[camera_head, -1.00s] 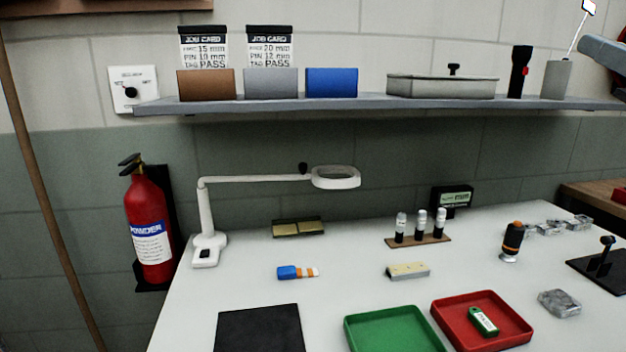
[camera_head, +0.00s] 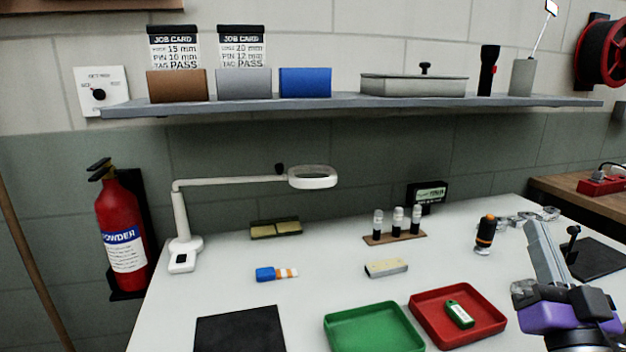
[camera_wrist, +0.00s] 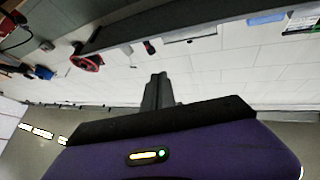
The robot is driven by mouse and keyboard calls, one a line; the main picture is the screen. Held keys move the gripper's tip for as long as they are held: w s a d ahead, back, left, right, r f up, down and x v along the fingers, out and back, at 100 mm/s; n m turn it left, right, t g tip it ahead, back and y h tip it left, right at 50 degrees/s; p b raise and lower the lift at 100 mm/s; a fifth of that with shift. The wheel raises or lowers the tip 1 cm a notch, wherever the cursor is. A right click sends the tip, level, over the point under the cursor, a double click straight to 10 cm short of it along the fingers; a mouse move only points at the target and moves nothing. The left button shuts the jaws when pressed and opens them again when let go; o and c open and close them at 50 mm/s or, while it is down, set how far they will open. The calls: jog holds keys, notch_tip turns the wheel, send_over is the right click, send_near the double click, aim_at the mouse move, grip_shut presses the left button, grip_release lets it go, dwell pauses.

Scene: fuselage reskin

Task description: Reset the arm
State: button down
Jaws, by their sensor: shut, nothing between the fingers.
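My gripper (camera_head: 543,250) is at the right of the head view, above the right part of the white table. Its grey fingers point up and lie together with nothing between them. Its purple body shows below the fingers. In the wrist view my gripper (camera_wrist: 158,78) also shows shut and empty, with the shelf (camera_wrist: 180,25) and the wall upside down beyond it.
The table (camera_head: 240,290) holds a green tray (camera_head: 340,342), a red tray (camera_head: 425,335) with a green tag, a magnifier lamp (camera_head: 182,225) and small parts. A wall shelf (camera_head: 330,101) runs above. A fire extinguisher (camera_head: 122,240) hangs at left, a red reel (camera_head: 603,55) upper right.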

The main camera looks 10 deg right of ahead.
jog(key=s+a+f+n+g+y, duration=0.1)
jog(key=s+a+f, duration=0.25)
jog(key=f, duration=0.25)
jog(key=s+a+f, duration=0.3)
jog(key=a+f, duration=0.1)
jog(key=f, duration=0.2)
jog(key=s+a+f+n+g+y, duration=0.2)
jog(key=s+a+f+y, duration=0.15)
jog(key=s+f, duration=0.35)
jog(key=s+a+f+n+g+y, duration=0.2)
jog(key=s+a+f, duration=0.25)
jog(key=s, duration=0.45)
jog(key=s+a+f+n+g+y, duration=0.2)
jog(key=s+a+f, duration=0.35)
jog(key=s, duration=0.25)
notch_tip(320, 180, up, 15)
jog(key=p, duration=1.5)
jog(key=shift+w+d+r, duration=0.2)
jog(key=shift+w+d, duration=0.15)
jog(key=shift+w, duration=0.1)
